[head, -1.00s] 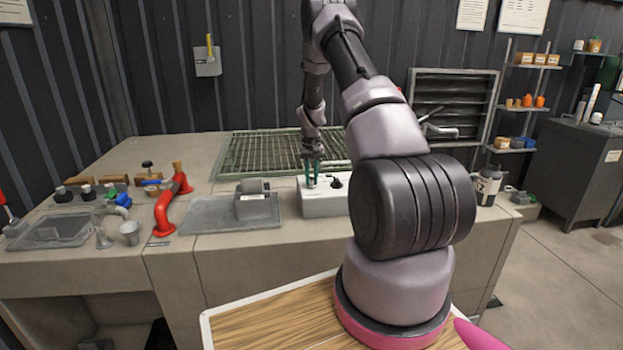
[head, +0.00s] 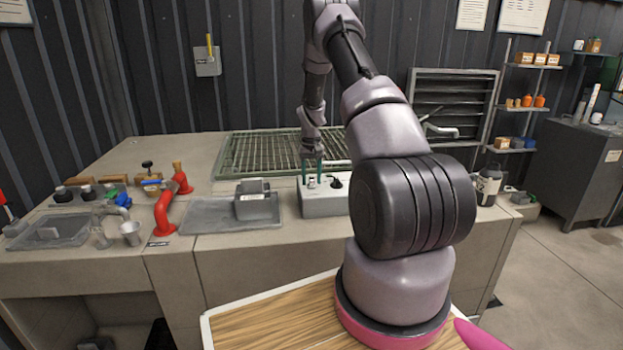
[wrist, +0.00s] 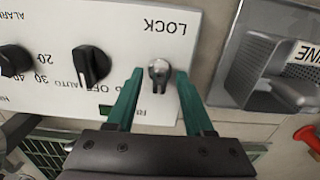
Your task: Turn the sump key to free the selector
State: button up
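The sump key (wrist: 159,70) is a small metal key-like piece standing on the white control panel (wrist: 130,22), under the upside-down word LOCK in the wrist view. My gripper (wrist: 160,76) is open, with one green finger on each side of the key. A small gap shows on both sides, so it does not grip it. The black selector knob (wrist: 92,65), marked OFF and AUTO, is left of the key. In the head view my gripper (head: 312,173) points down at the panel box (head: 322,205); the key is small there between the fingers.
Another black knob (wrist: 14,60) with a number scale is at the wrist view's left edge. A grey device (head: 256,204) stands on a tray left of the box. A green grating (head: 262,155) lies behind. A red pipe (head: 165,208) stands farther left.

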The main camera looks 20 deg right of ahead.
aim_at(311, 178)
notch_tip(311, 178, up, 11)
dwell(0.6)
jog(key=shift+f, duration=0.1)
